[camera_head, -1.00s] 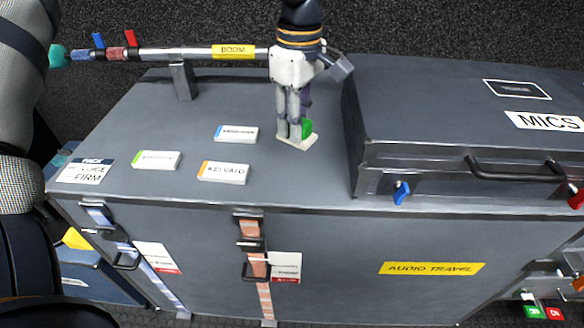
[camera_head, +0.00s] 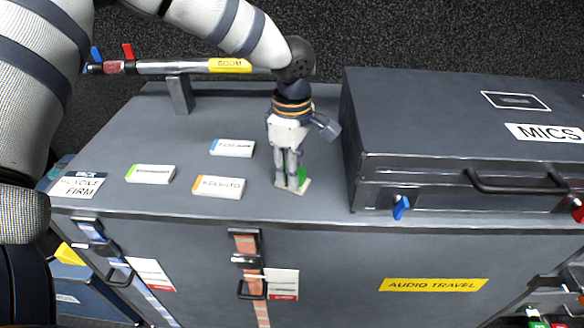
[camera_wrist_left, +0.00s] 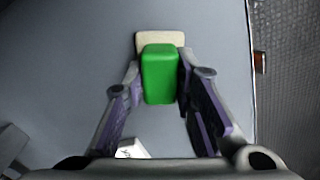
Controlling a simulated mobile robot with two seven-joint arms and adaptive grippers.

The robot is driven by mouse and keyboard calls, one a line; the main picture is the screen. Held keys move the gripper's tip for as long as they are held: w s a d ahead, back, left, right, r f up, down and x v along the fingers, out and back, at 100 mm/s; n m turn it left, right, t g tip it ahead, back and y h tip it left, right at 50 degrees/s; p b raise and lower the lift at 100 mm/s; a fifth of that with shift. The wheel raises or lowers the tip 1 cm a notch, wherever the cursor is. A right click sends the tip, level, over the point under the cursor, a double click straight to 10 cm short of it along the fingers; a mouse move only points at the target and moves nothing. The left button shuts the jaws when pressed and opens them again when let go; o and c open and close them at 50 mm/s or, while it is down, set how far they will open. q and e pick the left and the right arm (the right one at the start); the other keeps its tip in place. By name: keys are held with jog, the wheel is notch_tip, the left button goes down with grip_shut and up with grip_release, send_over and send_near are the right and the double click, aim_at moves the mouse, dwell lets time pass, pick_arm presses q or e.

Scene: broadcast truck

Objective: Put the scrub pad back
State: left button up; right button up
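The scrub pad is a bright green block (camera_wrist_left: 160,78) with a flat cream piece (camera_wrist_left: 155,38) at its far end in the left wrist view. In the head view its cream part (camera_head: 292,186) and a little green (camera_head: 302,174) show under my left gripper (camera_head: 290,176). My left gripper points down, and in the wrist view its two fingers (camera_wrist_left: 160,75) close on the green sides. The pad is over or on the dark grey case top (camera_head: 330,196), right of the white labels; I cannot tell whether it touches. My right gripper is not in view.
White labelled blocks (camera_head: 218,187), (camera_head: 232,148) and (camera_head: 150,174) lie left of the gripper. The raised MICS case (camera_head: 440,110) stands close on the right. A boom pole (camera_head: 190,67) rests on a stand (camera_head: 180,95) behind. The case's front edge is near.

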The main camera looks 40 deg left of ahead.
pick_arm(q)
jog(key=o, duration=0.3)
notch_tip(320, 180, up, 12)
jog(key=shift+r+p, duration=0.2)
jog(key=shift+p, duration=0.3)
